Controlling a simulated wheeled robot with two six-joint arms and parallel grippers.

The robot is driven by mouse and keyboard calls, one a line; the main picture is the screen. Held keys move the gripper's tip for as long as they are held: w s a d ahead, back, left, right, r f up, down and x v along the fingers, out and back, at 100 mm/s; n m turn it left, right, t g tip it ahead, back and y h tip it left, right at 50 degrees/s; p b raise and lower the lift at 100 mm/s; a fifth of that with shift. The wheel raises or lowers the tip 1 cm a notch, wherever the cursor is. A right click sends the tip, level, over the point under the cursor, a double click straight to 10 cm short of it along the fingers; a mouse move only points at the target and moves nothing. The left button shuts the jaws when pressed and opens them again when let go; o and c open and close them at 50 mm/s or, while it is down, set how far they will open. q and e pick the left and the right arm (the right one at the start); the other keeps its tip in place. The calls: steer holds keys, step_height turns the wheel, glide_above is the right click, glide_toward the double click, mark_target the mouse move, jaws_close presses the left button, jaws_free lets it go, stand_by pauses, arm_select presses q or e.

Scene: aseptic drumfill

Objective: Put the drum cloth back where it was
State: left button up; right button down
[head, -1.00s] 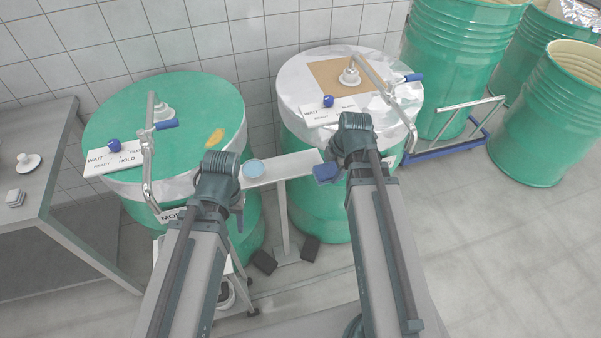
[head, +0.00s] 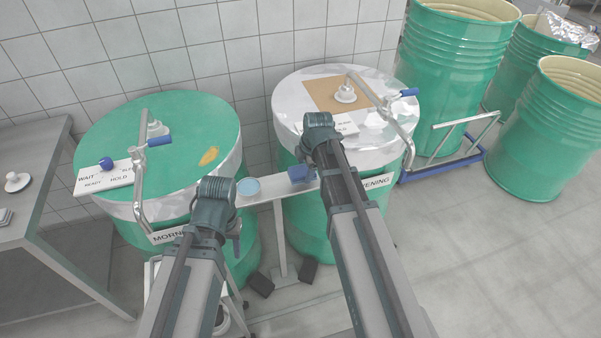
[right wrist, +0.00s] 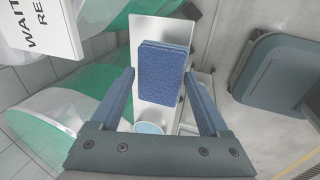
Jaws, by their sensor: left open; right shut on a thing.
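The drum cloth is a blue folded pad (head: 301,174) between the two lidded drums. It also shows in the right wrist view (right wrist: 163,78). My right gripper (right wrist: 160,72) is shut on it, one finger at each side, with the pad over the pale narrow shelf (right wrist: 150,30). I cannot tell whether the pad touches the shelf. In the head view the right wrist hides most of that gripper. My left gripper (head: 236,230) is open, left of the shelf and mostly hidden below its wrist. A light blue round dish (head: 248,187) sits at the shelf's left end.
The green-topped MORNING drum (head: 160,150) stands left. The EVENING drum (head: 300,95), with a foil-like top and tan square, stands right. Both carry bent handles and white sign plates. A grey table (head: 35,150) is at far left; open green drums (head: 545,130) stand at right.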

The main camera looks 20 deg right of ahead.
mark_target(301, 168)
steer(key=shift+w+a, duration=0.25)
steer(key=shift+w, duration=0.25)
steer(key=shift+w, duration=0.1)
steer(key=shift+w+a+f, duration=0.1)
steer(key=shift+w+a, duration=0.05)
steer(key=shift+w, duration=0.2)
steer(key=b+x, duration=0.3)
steer(key=b, duration=0.1)
steer(key=shift+s+f, duration=0.25)
steer(key=shift+f, duration=0.2)
steer(key=shift+r, duration=0.15)
jaws_free()
